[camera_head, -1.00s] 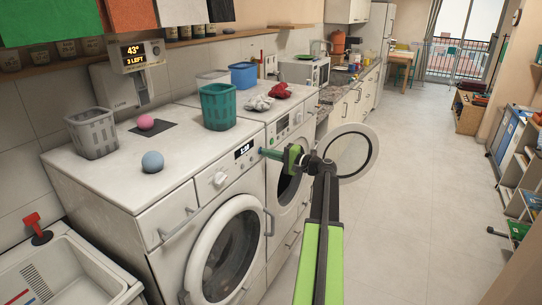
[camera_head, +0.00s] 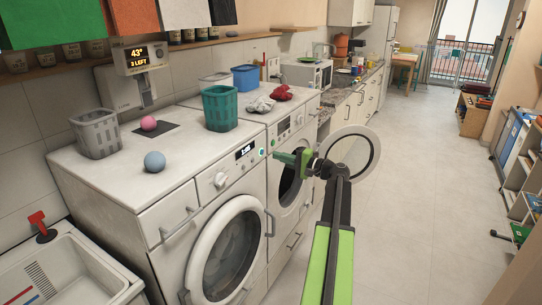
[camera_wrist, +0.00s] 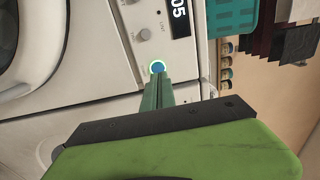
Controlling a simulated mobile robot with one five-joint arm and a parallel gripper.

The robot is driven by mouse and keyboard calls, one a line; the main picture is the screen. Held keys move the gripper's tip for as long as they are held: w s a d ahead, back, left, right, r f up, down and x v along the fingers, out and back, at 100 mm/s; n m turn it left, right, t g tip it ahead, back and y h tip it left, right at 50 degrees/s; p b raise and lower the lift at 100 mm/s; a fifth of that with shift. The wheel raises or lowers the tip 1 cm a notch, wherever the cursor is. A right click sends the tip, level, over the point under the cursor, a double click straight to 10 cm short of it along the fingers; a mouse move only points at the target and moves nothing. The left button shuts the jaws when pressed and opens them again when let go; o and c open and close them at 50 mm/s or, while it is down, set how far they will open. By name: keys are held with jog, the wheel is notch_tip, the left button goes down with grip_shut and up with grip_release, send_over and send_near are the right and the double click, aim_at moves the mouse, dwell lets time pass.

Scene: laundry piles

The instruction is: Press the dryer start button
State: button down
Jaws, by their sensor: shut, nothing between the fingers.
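The start button (camera_head: 262,152) is on the right end of the near white machine's (camera_head: 215,181) control panel, beside a lit display (camera_head: 245,149) and a dial. It glows green in the head view. In the wrist view the button (camera_wrist: 157,67) is blue with a bright green-white ring. My gripper (camera_head: 276,155) is shut and empty, its tip just right of the button with a small gap in the head view. In the wrist view my gripper's closed fingers (camera_wrist: 158,82) point at the button and overlap its lower edge. The near machine's round door is closed.
A second machine (camera_head: 287,134) stands behind, its round door (camera_head: 351,152) open behind my gripper. A teal basket (camera_head: 219,107), grey basket (camera_head: 96,133) and two balls lie on top. A sink (camera_head: 62,267) is front left.

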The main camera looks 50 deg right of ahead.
jog(key=v, duration=0.8)
jog(key=shift+s+f, duration=0.15)
jog(key=shift+d, duration=0.1)
jog(key=shift+s+f, duration=0.1)
